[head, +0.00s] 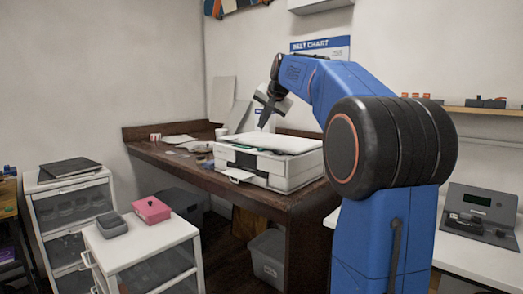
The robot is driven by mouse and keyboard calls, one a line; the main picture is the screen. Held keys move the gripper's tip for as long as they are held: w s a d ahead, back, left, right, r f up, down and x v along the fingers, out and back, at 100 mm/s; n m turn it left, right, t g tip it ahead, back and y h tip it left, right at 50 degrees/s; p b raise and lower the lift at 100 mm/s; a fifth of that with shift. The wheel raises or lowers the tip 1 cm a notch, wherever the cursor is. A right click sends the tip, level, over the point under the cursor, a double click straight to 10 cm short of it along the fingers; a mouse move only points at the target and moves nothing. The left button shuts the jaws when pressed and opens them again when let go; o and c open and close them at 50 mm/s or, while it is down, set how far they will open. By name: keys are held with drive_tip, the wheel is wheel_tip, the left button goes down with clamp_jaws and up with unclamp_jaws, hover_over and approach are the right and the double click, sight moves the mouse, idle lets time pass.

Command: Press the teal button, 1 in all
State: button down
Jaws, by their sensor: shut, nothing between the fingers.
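My gripper (263,122) is shut and empty. It points down above the white printer-like machine (283,175) on the brown wooden desk (136,148). The gripper appears a little above and behind the machine's white top, though the exact gap is hard to judge. I cannot clearly make out a teal button. A small greenish spot shows at the machine's front edge under its lid, too small to identify. My blue arm hides part of the view to the right.
Papers and a striped cup (155,137) lie left on the desk. A white drawer unit (150,251) holds a pink box (151,210) and a grey box (111,225). A grey bin (267,259) stands under the desk. A grey device (480,213) sits at right.

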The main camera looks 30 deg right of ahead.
sight(263, 149)
drive_tip(key=shift+f, duration=3.1)
drive_tip(key=shift+f, duration=0.85)
idle(0.6)
drive_tip(key=shift+r, duration=3.4)
